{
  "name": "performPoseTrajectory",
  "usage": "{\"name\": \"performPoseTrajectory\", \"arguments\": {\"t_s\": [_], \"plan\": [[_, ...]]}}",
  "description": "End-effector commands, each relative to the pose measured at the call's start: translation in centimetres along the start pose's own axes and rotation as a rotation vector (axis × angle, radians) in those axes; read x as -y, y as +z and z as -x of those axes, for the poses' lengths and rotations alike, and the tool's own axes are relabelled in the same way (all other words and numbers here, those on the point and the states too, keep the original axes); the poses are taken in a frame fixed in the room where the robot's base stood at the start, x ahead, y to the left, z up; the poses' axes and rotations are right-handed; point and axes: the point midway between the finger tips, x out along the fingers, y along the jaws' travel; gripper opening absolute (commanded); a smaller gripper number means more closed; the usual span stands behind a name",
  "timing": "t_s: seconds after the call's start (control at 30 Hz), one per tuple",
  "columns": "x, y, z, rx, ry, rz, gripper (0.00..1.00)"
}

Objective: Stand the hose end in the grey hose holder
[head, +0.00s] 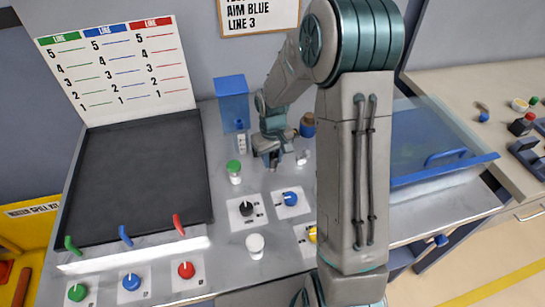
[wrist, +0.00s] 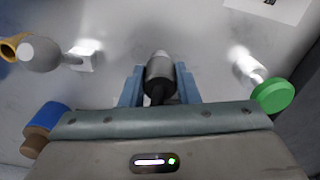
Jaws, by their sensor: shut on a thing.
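My gripper (wrist: 159,88) is shut on a dark grey cylinder with a black part (wrist: 160,75), which looks like the hose end. It lies between the two blue fingers in the wrist view. In the head view my gripper (head: 272,157) is low over the grey bench, in front of the blue tank; the held piece cannot be made out there. I cannot tell for sure which thing is the grey hose holder.
Black (head: 246,209) and blue (head: 291,198) knobs and a white cup (head: 255,245) are in front.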

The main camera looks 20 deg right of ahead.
Motion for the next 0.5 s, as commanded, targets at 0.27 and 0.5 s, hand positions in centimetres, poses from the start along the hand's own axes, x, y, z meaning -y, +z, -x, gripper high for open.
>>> {"name": "performPoseTrajectory", "arguments": {"t_s": [0.27,0.5], "plan": [[0.01,0.00,-0.11,0.000,0.000,0.000,0.54],[-0.01,-0.05,0.24,-0.002,0.001,0.000,0.54]]}}
